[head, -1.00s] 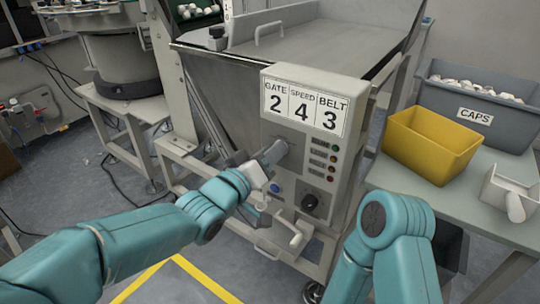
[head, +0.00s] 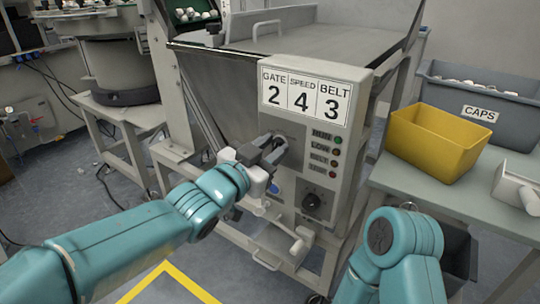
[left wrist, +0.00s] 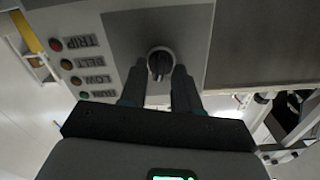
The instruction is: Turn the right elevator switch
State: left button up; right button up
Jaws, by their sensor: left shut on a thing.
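The grey control panel (head: 345,140) shows a sign with GATE 2, SPEED 4, BELT 3. My left gripper (head: 279,152) is at the upper left of the panel face, below the sign. Its two dark fingers are closed on a dark rotary switch (left wrist: 160,64), one on each side, as the left wrist view shows. The fingers mostly hide this switch in the head view. A second black knob (head: 311,202) sits lower right on the panel, untouched. My right arm is folded at the lower right of the head view; its gripper does not show.
Indicator lights (head: 337,152) run beside the gripped switch. A blue button (head: 274,187) is below my left gripper. A yellow bin (head: 433,140) and a grey CAPS bin (head: 480,90) stand on the table (head: 460,205) at the right. Yellow tape (head: 165,268) marks the floor.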

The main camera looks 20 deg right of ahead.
pick_arm(q)
jog(key=m+b, duration=0.1)
jog(key=m, duration=0.2)
jog(key=shift+f+b, duration=0.15)
jog(key=shift+b, duration=0.2)
jog(key=shift+s+m+b, duration=0.1)
jog(key=shift+m+b, duration=0.45)
jog(key=shift+m, duration=0.85)
pick_arm(e)
jog(key=shift+t, duration=0.4)
jog(key=shift+w+d+f, duration=0.1)
jog(key=shift+w+f, duration=0.5)
jog(key=shift+f, duration=0.25)
jog(key=shift+w+d+f, duration=0.1)
jog(key=shift+w+f, duration=0.5)
jog(key=shift+f, duration=0.2)
pick_arm(q)
jog(key=o, duration=1)
jog(key=p+v, duration=0.2)
jog(key=v, duration=1.4)
jog(key=shift+s, duration=0.15)
pick_arm(e)
jog(key=shift+s+a+r+g, duration=0.1)
jog(key=shift+s+r+g, duration=0.05)
jog(key=shift+s+r, duration=0.4)
jog(key=shift+s+a+r+g, duration=0.15)
jog(key=shift+s+r, duration=0.2)
jog(key=shift+r, duration=0.35)
